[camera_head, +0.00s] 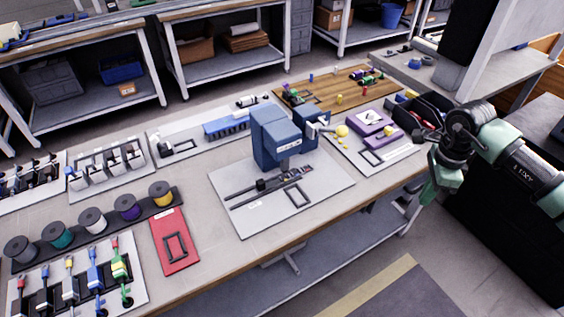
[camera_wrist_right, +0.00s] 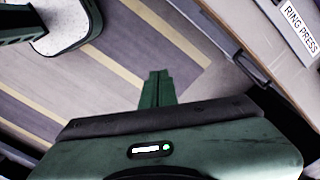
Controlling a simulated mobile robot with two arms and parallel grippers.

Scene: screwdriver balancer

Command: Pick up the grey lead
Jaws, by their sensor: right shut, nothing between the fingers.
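Several short leads stand in a row on a light board (camera_head: 140,268) at the front left of the bench in the head view. The middle one has a pale grey body (camera_head: 70,289) and a yellow top; I cannot tell for certain that it is the grey lead. My right gripper (camera_head: 428,195) hangs past the bench's right end, far from the leads. In the right wrist view its green fingers (camera_wrist_right: 156,88) are together and empty, above the floor. My left gripper is not in view.
Several cable spools (camera_head: 92,220) stand behind the leads. A red plate (camera_head: 172,228) lies to their right. A blue press-like machine (camera_head: 277,137) stands mid-bench. A purple fixture (camera_head: 372,120) and dark bins (camera_head: 425,112) are near my right arm. The bench's front edge is clear.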

